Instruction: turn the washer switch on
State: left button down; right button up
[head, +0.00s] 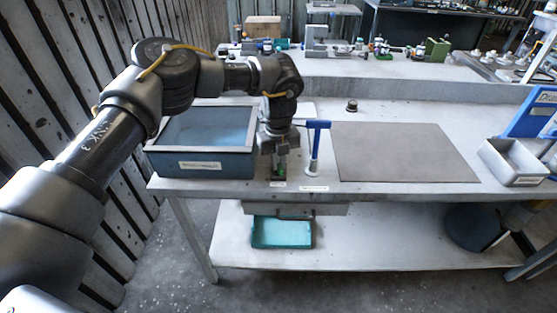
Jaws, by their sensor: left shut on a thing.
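The washer is the grey-blue tank (203,166) with blue liquid inside, at the left of the bench, with a label on its front. My left gripper (279,170) points straight down just right of the tank, near the bench's front edge. It is shut on the small washer switch, which it mostly hides. A small green part (281,174) shows at the fingertips. Whether the switch is on or off cannot be told. My right gripper is not in view.
A blue-topped upright post (315,146) stands close to the right of my left gripper. A grey mat (404,152) lies bare at the bench's middle. A small dark knob-like part (352,105) sits behind it. A grey tray (514,163) stands at the right.

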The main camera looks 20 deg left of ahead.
aim_at(279, 164)
pick_arm(q)
jog(key=m, duration=0.4)
jog(key=shift+m+p, duration=0.3)
jog(key=shift+p, duration=0.05)
jog(key=m, duration=0.5)
jog(key=shift+m, duration=0.3)
jog(key=c, duration=1.5)
grip_release()
jog(key=shift+o, duration=0.2)
notch_tip(279, 164, up, 11)
jog(key=b, duration=0.1)
jog(key=shift+f, duration=0.1)
